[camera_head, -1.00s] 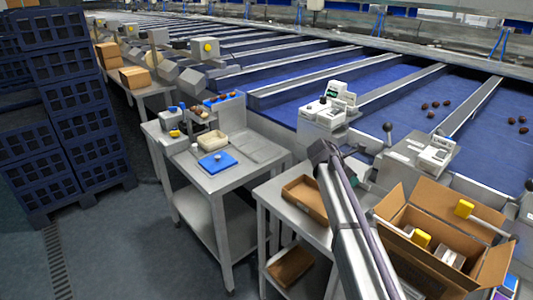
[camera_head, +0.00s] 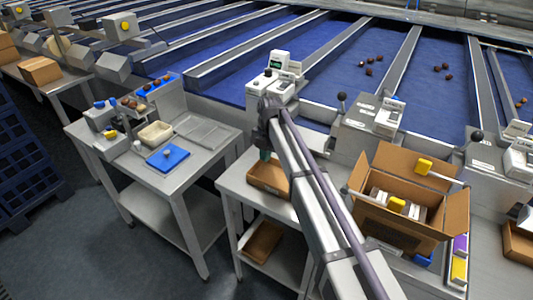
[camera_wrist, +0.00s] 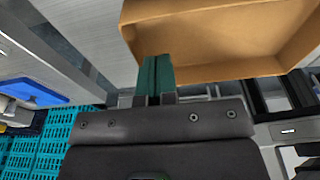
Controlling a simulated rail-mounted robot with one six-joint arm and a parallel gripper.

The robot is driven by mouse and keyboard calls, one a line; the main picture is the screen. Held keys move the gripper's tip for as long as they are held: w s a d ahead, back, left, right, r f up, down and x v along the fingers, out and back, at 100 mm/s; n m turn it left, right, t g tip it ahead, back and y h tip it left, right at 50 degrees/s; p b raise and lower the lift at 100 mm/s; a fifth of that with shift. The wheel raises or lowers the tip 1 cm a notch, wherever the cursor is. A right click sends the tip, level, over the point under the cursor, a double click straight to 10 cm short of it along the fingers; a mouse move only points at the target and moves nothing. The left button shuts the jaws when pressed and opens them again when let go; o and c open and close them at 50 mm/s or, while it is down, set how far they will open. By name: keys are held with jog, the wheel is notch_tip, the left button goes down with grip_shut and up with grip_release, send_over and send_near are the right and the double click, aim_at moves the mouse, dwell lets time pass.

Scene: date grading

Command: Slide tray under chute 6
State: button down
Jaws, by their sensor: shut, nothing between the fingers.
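A shallow brown cardboard tray (camera_head: 258,182) lies on a steel table in front of the sorting line, partly hidden by my arm in the head view. In the wrist view the tray (camera_wrist: 220,50) fills the upper right. My gripper (camera_head: 265,154) is at the tray's far edge in the head view. In the wrist view my gripper's green fingers (camera_wrist: 155,75) are together and empty, overlapping the tray's near left corner. I cannot tell whether they touch it. A chute outlet with a lever (camera_head: 363,122) stands right of my gripper; I cannot read any chute number.
An open carton (camera_head: 440,203) with small boxes stands right of my arm. A second brown tray (camera_head: 264,243) lies on the table's lower shelf. A neighbouring steel table (camera_head: 205,162) holds a blue board (camera_head: 168,158) and a scale. A white device (camera_head: 274,83) stands behind my gripper.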

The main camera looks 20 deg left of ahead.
jog(key=s, duration=0.2)
jog(key=s+a, duration=0.1)
jog(key=s, duration=0.4)
jog(key=shift+s+a, duration=0.1)
jog(key=shift+a, duration=0.3)
jog(key=shift+s+a+f+b, duration=0.1)
jog(key=shift+s+f+b, duration=0.1)
jog(key=shift+f+b, duration=0.35)
jog(key=shift+w+f+b, duration=0.1)
jog(key=shift+f+b, duration=0.2)
jog(key=shift+r, duration=0.1)
jog(key=w+d, duration=0.1)
jog(key=w, duration=0.3)
jog(key=w+d, duration=0.1)
jog(key=w, duration=0.3)
jog(key=w+d, duration=0.1)
jog(key=w, duration=0.4)
jog(key=shift+w+d, duration=0.1)
jog(key=shift+d, duration=0.1)
